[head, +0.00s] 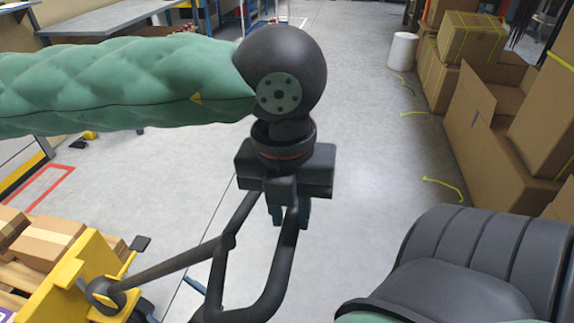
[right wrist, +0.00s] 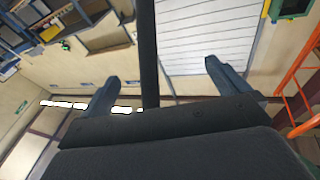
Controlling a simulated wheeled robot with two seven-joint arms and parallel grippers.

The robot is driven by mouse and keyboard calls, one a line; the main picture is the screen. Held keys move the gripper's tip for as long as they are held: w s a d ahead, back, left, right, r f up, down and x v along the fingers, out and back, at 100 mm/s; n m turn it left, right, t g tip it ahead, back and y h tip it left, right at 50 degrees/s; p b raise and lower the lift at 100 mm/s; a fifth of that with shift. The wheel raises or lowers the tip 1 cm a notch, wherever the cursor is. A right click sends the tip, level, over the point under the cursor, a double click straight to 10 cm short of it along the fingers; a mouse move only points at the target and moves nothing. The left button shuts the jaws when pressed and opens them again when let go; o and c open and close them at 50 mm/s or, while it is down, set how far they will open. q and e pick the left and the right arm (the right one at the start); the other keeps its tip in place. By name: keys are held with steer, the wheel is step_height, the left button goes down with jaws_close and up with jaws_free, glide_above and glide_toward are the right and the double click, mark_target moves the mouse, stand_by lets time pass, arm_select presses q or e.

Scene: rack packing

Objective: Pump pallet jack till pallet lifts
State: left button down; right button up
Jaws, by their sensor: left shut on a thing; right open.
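The pallet jack has a black looped handle (head: 285,265) in the lower middle of the head view. A dark shaft runs from it down left to the yellow jack body (head: 75,270). My left gripper (head: 288,212) points down and is shut on the top of the handle, partly covering it. A loaded pallet (head: 14,278) shows only partly at the lower left; its height off the floor cannot be told. My right gripper (right wrist: 162,70) is open in the right wrist view. A dark bar passes between or behind its fingers; I cannot tell what it is.
Cardboard boxes (head: 500,130) line the right side. A white cylinder (head: 402,50) stands at the back right. Yellow straps (head: 445,187) lie on the floor. A workbench (head: 110,18) is at the back left. The grey floor in the middle is clear.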

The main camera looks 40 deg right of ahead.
arm_select(q)
steer(key=shift+s+d, duration=0.1)
steer(key=shift+d, duration=0.05)
arm_select(e)
steer(key=shift+d+r+t, duration=0.1)
steer(key=shift+r+t, duration=0.3)
steer(key=shift+r, duration=0.5)
arm_select(q)
steer(key=c, duration=1.2)
jaws_free()
steer(key=shift+c, duration=0.2)
steer(key=shift+f, duration=0.1)
steer(key=shift+r, duration=0.3)
step_height(320, 180, up, 6)
steer(key=shift+f, duration=0.1)
steer(key=shift+w+r, duration=0.2)
steer(key=shift+r, duration=0.55)
arm_select(e)
steer(key=shift+g, duration=0.9)
steer(key=f, duration=0.3)
steer(key=s+f, duration=0.1)
steer(key=f, duration=0.1)
